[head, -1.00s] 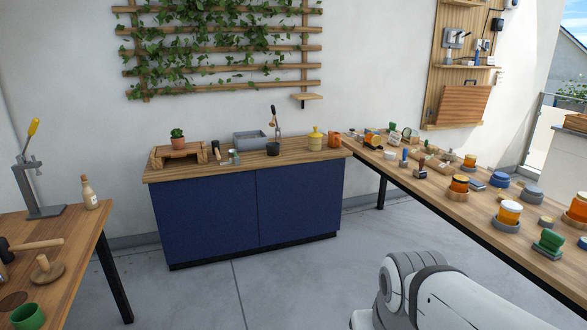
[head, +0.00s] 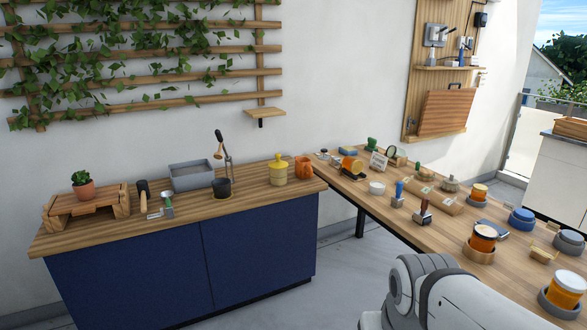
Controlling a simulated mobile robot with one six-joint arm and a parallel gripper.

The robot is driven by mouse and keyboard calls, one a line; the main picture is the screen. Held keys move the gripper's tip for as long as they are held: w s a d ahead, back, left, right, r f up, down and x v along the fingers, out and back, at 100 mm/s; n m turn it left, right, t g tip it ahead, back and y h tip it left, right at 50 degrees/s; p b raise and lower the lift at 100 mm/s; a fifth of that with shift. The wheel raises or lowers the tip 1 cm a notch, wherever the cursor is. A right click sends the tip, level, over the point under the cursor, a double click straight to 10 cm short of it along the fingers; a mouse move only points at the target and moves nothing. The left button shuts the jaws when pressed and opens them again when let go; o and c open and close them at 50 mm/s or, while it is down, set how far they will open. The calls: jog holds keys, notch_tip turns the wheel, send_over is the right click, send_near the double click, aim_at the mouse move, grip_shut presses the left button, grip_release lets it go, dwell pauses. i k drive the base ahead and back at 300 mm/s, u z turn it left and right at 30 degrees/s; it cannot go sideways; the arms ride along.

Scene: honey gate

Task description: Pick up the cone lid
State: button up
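I cannot tell for sure which thing is the cone lid. A small grey-brown piece with a knob on top (head: 450,184) stands on the long right table, behind the orange jars; it looks like a lid, but it is small. A yellow pot with a knobbed top (head: 278,170) stands on the blue cabinet's wooden top, near its right end. My arm shows at the lower right, in front of the long table, and hides part of it. My gripper is out of the picture.
The blue cabinet (head: 250,248) stands against the wall. Its top holds a grey tub (head: 192,176), an orange pot (head: 304,167) and a wooden stand (head: 86,204). The long table (head: 420,211) is crowded with honey jars (head: 483,238) and stamps. A wall shelf (head: 264,112) hangs above.

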aim_at(278, 164)
jog(key=u, duration=0.1)
jog(key=i, duration=1.7)
jog(key=u, duration=0.4)
jog(key=i, duration=1.7)
jog(key=u, duration=0.35)
